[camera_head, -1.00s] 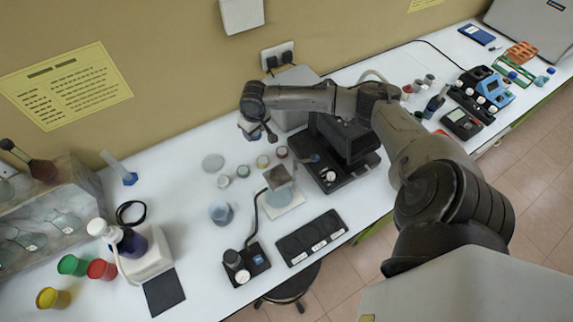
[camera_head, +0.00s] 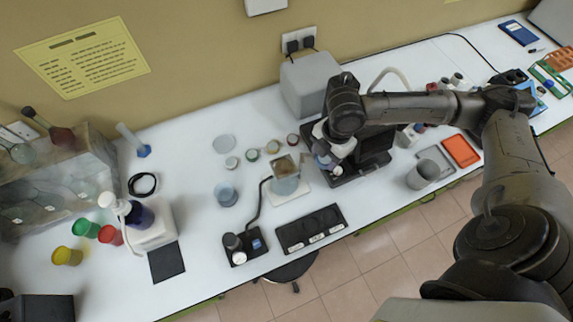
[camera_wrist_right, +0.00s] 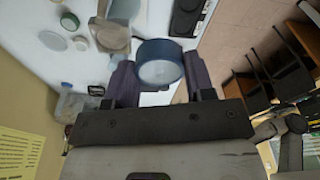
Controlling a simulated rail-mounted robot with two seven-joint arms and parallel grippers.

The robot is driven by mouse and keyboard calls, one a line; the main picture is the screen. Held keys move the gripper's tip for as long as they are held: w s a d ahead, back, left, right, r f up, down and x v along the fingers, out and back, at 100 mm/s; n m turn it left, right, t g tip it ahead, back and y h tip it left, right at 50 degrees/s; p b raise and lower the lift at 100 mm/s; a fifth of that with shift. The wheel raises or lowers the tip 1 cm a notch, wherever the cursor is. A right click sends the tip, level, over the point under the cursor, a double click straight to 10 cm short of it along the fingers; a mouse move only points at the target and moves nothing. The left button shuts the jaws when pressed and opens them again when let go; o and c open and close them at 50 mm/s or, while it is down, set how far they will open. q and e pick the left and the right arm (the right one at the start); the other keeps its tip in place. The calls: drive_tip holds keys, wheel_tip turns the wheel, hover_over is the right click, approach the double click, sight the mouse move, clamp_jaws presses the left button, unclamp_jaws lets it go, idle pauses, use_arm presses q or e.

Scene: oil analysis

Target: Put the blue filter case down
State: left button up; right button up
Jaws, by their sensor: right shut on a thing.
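The blue filter case (camera_wrist_right: 158,62) is a round dark-blue ring with a pale, cloudy face in the right wrist view. My right gripper (camera_wrist_right: 158,82) is shut on it, with one purple-grey finger on each side. In the head view the right gripper (camera_head: 326,152) is over the bench in front of the black stand, and the case is mostly hidden or too small to make out there. I cannot tell from the views how far the case is above the bench. My left gripper is not in view.
A black stand (camera_head: 372,152) is close by the right gripper. A glass piece on a white plate (camera_head: 287,190), several small jars (camera_head: 252,155) and a black three-well tray (camera_head: 311,229) lie to the left and front. Bare white bench (camera_head: 200,130) shows further left.

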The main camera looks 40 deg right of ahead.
drive_tip(key=shift+w+f+n, duration=0.1)
drive_tip(key=shift+w+n, duration=0.1)
drive_tip(key=shift+n, duration=0.2)
drive_tip(key=p, duration=0.1)
hover_over(283, 168)
drive_tip(key=f, duration=0.6)
drive_tip(key=shift+d+f, duration=0.3)
drive_tip(key=shift+f, duration=2.05)
drive_tip(key=shift+f, duration=0.15)
drive_tip(key=o, duration=0.9)
